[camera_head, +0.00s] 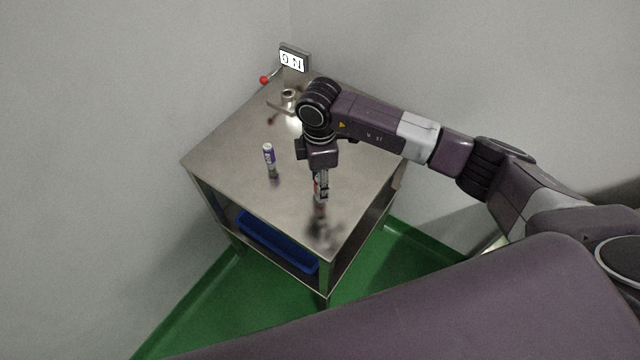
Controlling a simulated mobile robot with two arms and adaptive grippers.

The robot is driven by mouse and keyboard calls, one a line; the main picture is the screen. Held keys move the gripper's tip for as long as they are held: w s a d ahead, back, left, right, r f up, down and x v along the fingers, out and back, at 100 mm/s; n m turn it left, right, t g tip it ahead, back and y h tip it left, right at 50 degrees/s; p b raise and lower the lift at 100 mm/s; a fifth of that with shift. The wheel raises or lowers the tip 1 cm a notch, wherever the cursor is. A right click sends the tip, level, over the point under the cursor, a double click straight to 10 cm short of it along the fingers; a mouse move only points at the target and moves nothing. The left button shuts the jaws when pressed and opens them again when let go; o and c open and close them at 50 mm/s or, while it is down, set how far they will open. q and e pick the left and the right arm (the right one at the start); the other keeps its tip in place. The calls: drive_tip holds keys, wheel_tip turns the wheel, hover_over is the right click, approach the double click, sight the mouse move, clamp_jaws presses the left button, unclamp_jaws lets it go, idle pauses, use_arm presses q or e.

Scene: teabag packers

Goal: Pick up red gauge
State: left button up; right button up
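A small cylinder with red and white on it, which looks like the red gauge (317,188), is upright at the front right part of the metal table. It is largely hidden by my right gripper (322,188), which points straight down at it with its fingers around or right beside it. I cannot tell whether the fingers are closed on it, or whether its foot touches the table. A similar white and purple gauge (268,155) stands upright to the left, apart from the gripper. My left gripper is not in view.
The steel table (225,150) stands in a wall corner. At its back is a device with a digital display (294,59), a red-knobbed lever (264,80) and a metal holder (288,97). A blue bin (275,243) sits on the lower shelf. The table's left side is clear.

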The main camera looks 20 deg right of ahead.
drive_tip(key=shift+f, duration=0.45)
drive_tip(key=shift+c, duration=0.3)
clamp_jaws()
drive_tip(key=shift+r, duration=0.1)
wheel_tip(320, 180, up, 20)
drive_tip(key=b, duration=0.3)
